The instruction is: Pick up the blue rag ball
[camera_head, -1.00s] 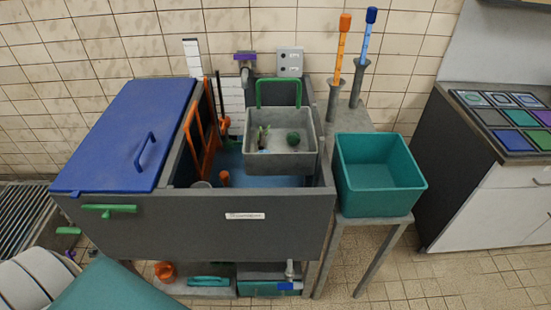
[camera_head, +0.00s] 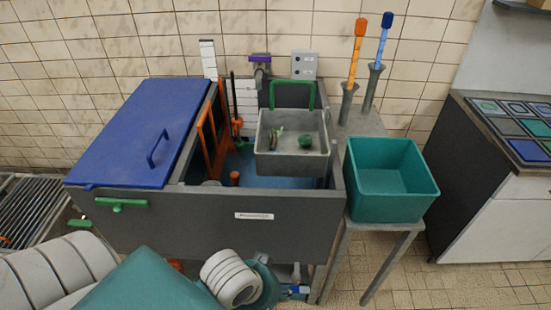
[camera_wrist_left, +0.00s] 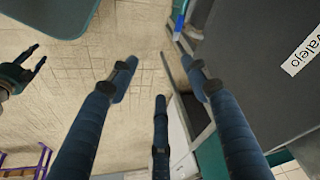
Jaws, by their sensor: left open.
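I cannot make out a clearly blue ball. A dark green, rounded ball (camera_head: 306,141) lies in the right part of a grey tray (camera_head: 290,161) hung over the trough. A small leafy green item (camera_head: 277,136) lies to its left. My left gripper (camera_wrist_left: 160,78) shows in the left wrist view with its dark blue fingers spread and nothing between them. It is over the tiled floor, close to the labelled dark trough wall (camera_wrist_left: 285,30). It does not show in the head view, where white-ringed links of my arms are at the bottom.
The dark trough (camera_head: 180,217) has a blue lid (camera_head: 130,130) on its left. An orange frame (camera_head: 213,135) stands inside. A teal bin (camera_head: 390,207) sits on a stand at right. Orange-handled (camera_head: 359,45) and blue-handled (camera_head: 383,38) tools stand behind. Floor at lower right is clear.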

